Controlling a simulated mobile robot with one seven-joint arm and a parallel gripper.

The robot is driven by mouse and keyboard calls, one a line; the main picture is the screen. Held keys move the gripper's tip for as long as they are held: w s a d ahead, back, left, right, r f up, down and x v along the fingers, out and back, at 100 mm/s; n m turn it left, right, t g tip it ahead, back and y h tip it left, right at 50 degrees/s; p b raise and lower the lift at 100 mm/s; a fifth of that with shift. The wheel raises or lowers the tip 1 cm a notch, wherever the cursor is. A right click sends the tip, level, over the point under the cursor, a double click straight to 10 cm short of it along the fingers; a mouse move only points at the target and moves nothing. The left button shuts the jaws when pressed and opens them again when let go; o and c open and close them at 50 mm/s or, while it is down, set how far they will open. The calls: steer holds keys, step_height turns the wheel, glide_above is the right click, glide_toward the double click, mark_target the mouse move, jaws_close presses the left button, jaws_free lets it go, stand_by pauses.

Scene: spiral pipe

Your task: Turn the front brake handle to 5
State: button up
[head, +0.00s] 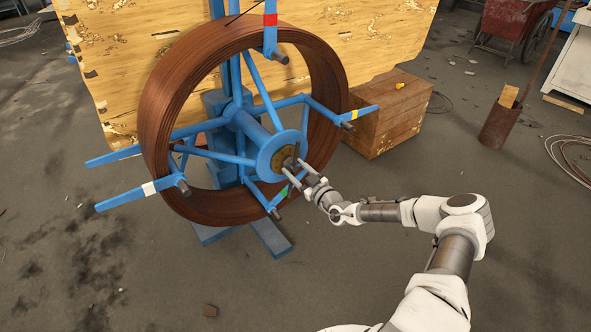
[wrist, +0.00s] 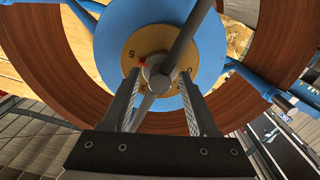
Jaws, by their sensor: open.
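The front brake handle (wrist: 180,42) is a grey bar through a round hub on a yellow numbered dial (wrist: 147,41). It slants from upper right to lower left in the wrist view. A red mark on the hub lies close to the 5; a 0 and a 3 also show. In the head view the dial (head: 284,158) sits at the centre of the blue hub plate. My gripper (wrist: 160,74) is open, with its fingers on either side of the hub and the lower bar between them. Contact cannot be told. My gripper also shows in the head view (head: 299,176).
A brown coil (head: 163,120) surrounds the blue spoked frame, whose arms (head: 360,113) stick out around the handle. A wooden crate (head: 392,120) stands behind at the right. A yellow board (head: 120,60) is behind the coil. The floor at front left is mostly clear.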

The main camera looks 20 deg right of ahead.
steer(key=p+v, duration=0.3)
steer(key=v, duration=1.4)
steer(key=shift+s, duration=0.2)
steer(key=shift+r, duration=0.1)
